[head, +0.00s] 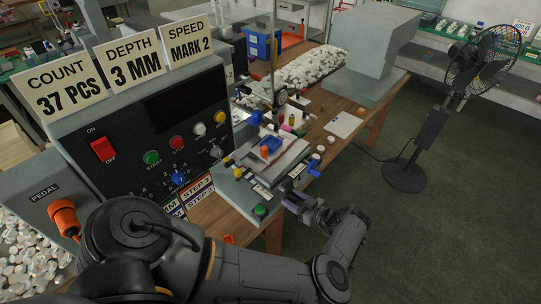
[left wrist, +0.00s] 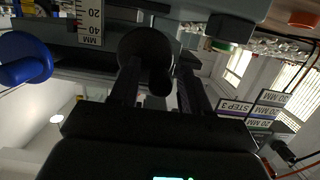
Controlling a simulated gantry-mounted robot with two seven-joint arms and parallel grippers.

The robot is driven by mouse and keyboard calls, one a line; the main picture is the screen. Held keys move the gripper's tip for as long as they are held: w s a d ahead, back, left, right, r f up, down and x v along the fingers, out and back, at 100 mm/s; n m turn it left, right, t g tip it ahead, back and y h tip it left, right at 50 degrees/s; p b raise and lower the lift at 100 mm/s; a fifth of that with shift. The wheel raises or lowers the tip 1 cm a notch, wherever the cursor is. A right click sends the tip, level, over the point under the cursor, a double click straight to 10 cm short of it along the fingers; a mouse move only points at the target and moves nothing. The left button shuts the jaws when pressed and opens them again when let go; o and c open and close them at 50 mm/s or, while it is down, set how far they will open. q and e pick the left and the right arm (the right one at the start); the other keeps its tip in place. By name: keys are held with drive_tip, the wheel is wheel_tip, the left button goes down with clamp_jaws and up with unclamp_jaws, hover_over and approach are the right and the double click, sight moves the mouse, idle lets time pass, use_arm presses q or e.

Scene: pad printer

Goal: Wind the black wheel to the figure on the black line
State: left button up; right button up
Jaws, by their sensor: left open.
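The black wheel (left wrist: 147,46) with its stubby handle shows in the left wrist view, between and just beyond the fingers of my left gripper (left wrist: 158,88). The fingers are open; I cannot tell whether either touches it. A white MM scale (left wrist: 89,22) with 20 and 40 readable lies beside the wheel; its exact reading is unclear. In the head view my left gripper (head: 294,202) is at the front of the small machine bed and hides the wheel. Figure cards (left wrist: 271,110) read 30 MM and 20 MM; which line is black is unclear. My right gripper is not in view.
A blue handwheel (head: 313,171) sits close beside my left gripper. A green button (head: 260,210) is on the machine's front corner. The control box (head: 140,130) with knobs and signs stands at left. Open floor lies right of the bench; a black fan (head: 480,60) stands there.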

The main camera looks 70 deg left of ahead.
use_arm(q)
drive_tip(key=shift+c, duration=0.3)
clamp_jaws()
drive_tip(key=shift+w+a+r+b, duration=0.2)
drive_tip(key=shift+w+b, duration=0.1)
drive_tip(key=shift+b, duration=0.1)
drive_tip(key=shift+w+a+r, duration=0.15)
drive_tip(key=shift+w+r, duration=0.05)
drive_tip(key=shift+r, duration=0.05)
drive_tip(key=shift+w+a+b, duration=0.3)
drive_tip(key=shift+w+b, duration=0.25)
drive_tip(key=shift+b, duration=0.35)
